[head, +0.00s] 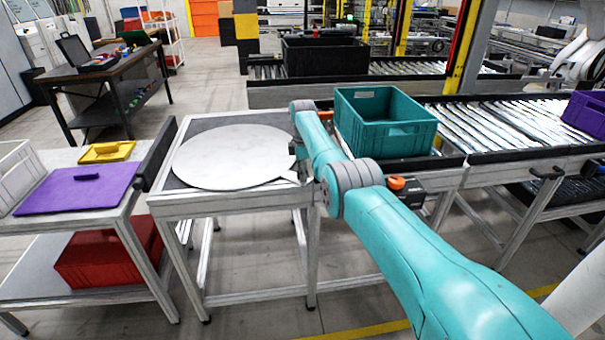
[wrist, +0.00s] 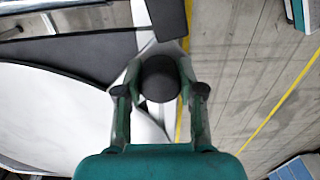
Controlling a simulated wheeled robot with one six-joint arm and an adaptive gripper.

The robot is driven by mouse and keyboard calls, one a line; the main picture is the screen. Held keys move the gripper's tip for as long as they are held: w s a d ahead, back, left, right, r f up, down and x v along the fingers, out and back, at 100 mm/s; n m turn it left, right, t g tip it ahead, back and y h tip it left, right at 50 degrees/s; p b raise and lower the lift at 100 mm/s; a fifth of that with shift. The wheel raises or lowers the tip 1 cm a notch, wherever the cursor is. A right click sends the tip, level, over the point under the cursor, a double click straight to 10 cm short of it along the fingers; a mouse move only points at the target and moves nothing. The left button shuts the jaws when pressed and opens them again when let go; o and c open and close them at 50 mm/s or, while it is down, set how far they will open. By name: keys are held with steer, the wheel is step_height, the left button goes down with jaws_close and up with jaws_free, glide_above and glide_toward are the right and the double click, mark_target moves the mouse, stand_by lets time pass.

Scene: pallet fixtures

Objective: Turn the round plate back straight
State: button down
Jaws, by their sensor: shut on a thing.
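The round plate (head: 232,157) is a flat pale grey disc lying on a dark-topped metal-framed stand. A pale corner of it or a tab shows at its right edge, beside my gripper (head: 298,160). In the wrist view, part of the plate (wrist: 45,115) fills the left side. My gripper (wrist: 160,90) has its two fingers on either side of a dark round knob (wrist: 159,78) and is shut on it. Pale metal shows under the knob, but its join to the plate is hidden. In the head view my arm hides the knob.
A teal crate (head: 386,122) stands on the roller conveyor (head: 480,125) right of the stand. A side table at left holds a purple lid (head: 75,192) and a yellow lid (head: 107,152), with a red crate (head: 108,250) below. Floor is free in front of the stand.

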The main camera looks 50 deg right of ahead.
steer(key=shift+w+d, duration=0.1)
steer(key=shift+d, duration=0.2)
steer(key=shift+d+r, duration=0.1)
steer(key=c, duration=0.7)
jaws_free()
steer(key=shift+d, duration=0.15)
step_height(320, 180, up, 12)
stand_by(0.3)
